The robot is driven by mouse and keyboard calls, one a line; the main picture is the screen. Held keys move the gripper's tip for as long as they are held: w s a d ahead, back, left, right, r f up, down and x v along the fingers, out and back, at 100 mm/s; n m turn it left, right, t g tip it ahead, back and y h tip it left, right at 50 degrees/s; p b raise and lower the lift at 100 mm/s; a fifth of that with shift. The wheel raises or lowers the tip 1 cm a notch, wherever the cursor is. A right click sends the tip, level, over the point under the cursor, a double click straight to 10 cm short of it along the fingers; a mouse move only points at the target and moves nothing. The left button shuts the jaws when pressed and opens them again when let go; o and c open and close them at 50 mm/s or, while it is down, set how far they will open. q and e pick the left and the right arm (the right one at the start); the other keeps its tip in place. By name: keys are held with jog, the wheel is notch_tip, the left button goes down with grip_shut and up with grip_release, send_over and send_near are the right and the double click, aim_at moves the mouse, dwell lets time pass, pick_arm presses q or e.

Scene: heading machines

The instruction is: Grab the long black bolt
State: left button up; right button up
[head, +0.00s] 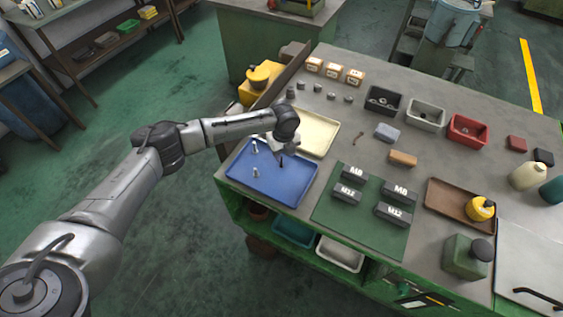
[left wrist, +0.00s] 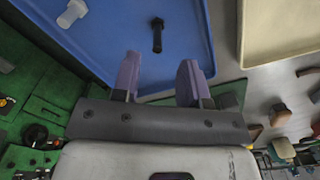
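The black bolt (left wrist: 157,36) stands in the blue tray (left wrist: 110,35), head up, in the left wrist view. My left gripper (left wrist: 159,80) is open and empty, its two fingers apart with the bolt ahead of the gap between them, not between the fingertips. A pale bolt (left wrist: 72,13) is left of the black one. In the head view my left gripper (head: 280,150) is over the blue tray (head: 270,190), partly covering it. Two pale bolts (head: 255,146) stand in the tray to its left. My right gripper is not in view.
A cream tray (head: 325,121) lies behind the blue one. A green mat (head: 350,225) with labelled M8 and M12 blocks is to the right. Black (head: 383,100), grey and red bins stand farther back. A brown tray (head: 447,204) is at the right.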

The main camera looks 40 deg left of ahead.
aim_at(281, 165)
pick_arm(q)
jog(key=shift+s+a+f, duration=0.1)
jog(key=shift+a+f, duration=0.1)
jog(key=shift+f, duration=0.95)
jog(key=shift+a+f, duration=0.2)
jog(key=shift+f, duration=1.65)
jog(key=shift+c, duration=0.5)
grip_shut()
